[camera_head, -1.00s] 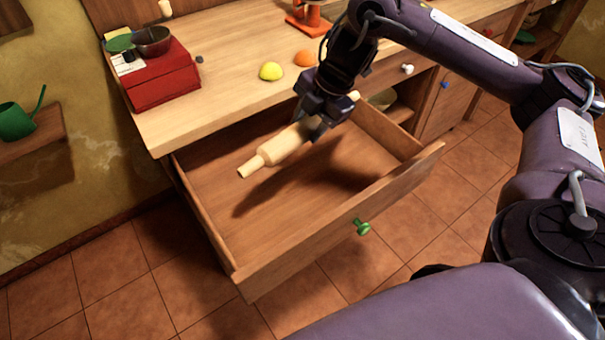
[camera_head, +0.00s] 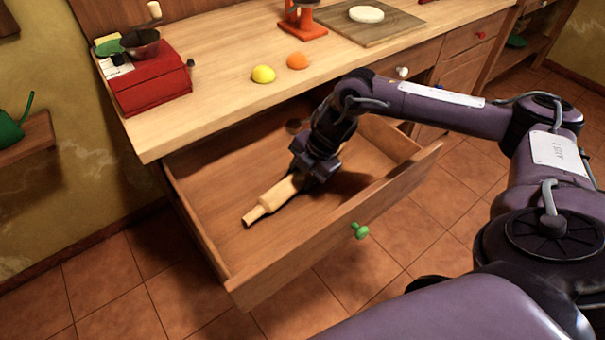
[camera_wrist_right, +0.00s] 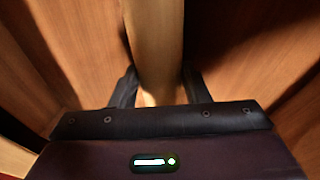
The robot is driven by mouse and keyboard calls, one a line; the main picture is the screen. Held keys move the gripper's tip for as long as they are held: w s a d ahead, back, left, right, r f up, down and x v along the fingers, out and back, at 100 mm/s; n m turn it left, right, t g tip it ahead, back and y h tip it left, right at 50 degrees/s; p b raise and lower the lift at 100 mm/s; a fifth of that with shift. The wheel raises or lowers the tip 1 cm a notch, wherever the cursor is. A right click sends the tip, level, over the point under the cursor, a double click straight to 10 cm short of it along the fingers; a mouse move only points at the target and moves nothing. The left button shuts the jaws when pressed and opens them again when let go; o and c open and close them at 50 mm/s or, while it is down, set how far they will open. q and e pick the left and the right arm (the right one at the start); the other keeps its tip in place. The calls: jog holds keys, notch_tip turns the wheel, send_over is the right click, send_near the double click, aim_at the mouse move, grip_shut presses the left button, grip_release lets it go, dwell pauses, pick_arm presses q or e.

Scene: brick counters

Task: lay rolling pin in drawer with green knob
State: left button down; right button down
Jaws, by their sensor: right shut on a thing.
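The wooden rolling pin (camera_head: 272,199) is inside the open drawer (camera_head: 225,183), at or just above its floor; I cannot tell if it touches. The drawer has a green knob (camera_head: 360,230) on its front. In the right wrist view the pin (camera_wrist_right: 153,45) runs between the two fingers (camera_wrist_right: 155,90). My left gripper is not in view.
A lemon (camera_head: 263,74) and an orange (camera_head: 298,61) lie on the counter (camera_head: 215,85) above the drawer. A red box-shaped appliance (camera_head: 150,88) stands at the left.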

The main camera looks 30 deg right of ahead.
jog(key=c, duration=1.1)
grip_release()
jog(key=shift+o, duration=1.4)
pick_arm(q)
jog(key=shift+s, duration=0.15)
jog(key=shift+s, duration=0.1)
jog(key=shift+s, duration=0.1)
pick_arm(e)
jog(key=shift+s+r, duration=0.1)
jog(key=shift+r, duration=0.05)
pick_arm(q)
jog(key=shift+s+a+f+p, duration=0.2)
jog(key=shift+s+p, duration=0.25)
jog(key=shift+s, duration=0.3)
pick_arm(e)
jog(key=v, duration=1.1)
jog(key=shift+s+d+r, duration=0.15)
jog(key=shift+r, duration=0.2)
